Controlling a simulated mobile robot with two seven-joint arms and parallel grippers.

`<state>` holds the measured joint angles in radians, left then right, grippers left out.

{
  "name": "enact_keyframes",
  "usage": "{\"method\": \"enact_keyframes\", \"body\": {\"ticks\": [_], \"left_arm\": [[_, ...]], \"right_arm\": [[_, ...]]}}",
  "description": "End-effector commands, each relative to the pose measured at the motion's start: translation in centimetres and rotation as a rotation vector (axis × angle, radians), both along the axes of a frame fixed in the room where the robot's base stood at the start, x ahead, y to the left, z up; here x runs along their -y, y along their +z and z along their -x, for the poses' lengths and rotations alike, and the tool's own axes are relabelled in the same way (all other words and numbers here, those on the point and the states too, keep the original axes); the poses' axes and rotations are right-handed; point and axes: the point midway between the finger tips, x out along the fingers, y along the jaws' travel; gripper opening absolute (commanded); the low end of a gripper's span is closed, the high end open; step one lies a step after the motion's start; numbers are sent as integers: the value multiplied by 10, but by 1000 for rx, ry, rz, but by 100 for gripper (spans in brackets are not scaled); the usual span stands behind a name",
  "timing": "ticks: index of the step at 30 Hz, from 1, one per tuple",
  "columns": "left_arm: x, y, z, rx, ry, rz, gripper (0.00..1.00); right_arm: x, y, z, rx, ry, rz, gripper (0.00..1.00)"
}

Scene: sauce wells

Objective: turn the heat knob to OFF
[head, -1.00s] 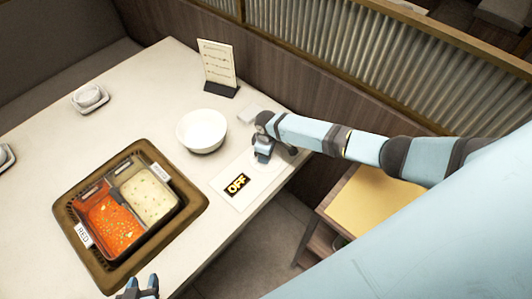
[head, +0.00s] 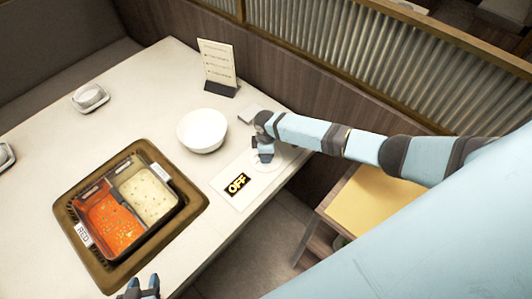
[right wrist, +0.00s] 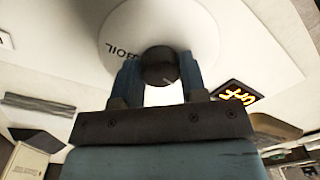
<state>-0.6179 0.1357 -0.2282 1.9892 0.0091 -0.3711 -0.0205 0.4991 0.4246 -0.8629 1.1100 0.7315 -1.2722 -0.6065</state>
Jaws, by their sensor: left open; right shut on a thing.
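The heat knob (right wrist: 160,66) is a dark round knob on a pale disc (right wrist: 190,25) in the right wrist view. Part of the word "BOIL" shows on the disc. My right gripper (right wrist: 160,75) is shut on the knob, one finger on each side. In the head view my right gripper (head: 265,153) covers the knob at the table's right edge. My left gripper (head: 140,290) is open and empty at the bottom edge of the head view.
A two-part pot (head: 128,205) with red and pale broth sits in a brown tray (head: 75,235). A white bowl (head: 202,130) and a menu stand (head: 218,65) are behind the display. A small dish (head: 90,97) stands at the far left.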

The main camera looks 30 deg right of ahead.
Motion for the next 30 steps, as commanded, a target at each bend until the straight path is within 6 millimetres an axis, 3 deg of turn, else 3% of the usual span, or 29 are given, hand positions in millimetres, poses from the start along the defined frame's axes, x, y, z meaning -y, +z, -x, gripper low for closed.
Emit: {"method": "enact_keyframes", "body": {"ticks": [3, 4, 7, 15, 19, 30], "left_arm": [[0, 0, 0, 0, 0, 0, 43], [0, 0, 0, 0, 0, 0, 43], [0, 0, 0, 0, 0, 0, 43], [0, 0, 0, 1, 1, 0, 43], [0, 0, 0, 1, 1, 0, 43], [-1, -2, 0, 1, 1, 0, 43]], "right_arm": [[-1, 1, -1, 2, 1, -2, 16], [-1, 1, -1, 2, 1, -2, 44], [-1, 1, -1, 2, 0, -1, 65], [0, 1, 0, 1, 0, 0, 65], [1, 10, -1, 1, -1, 0, 65], [2, 89, -5, 5, 2, 0, 65]]}}
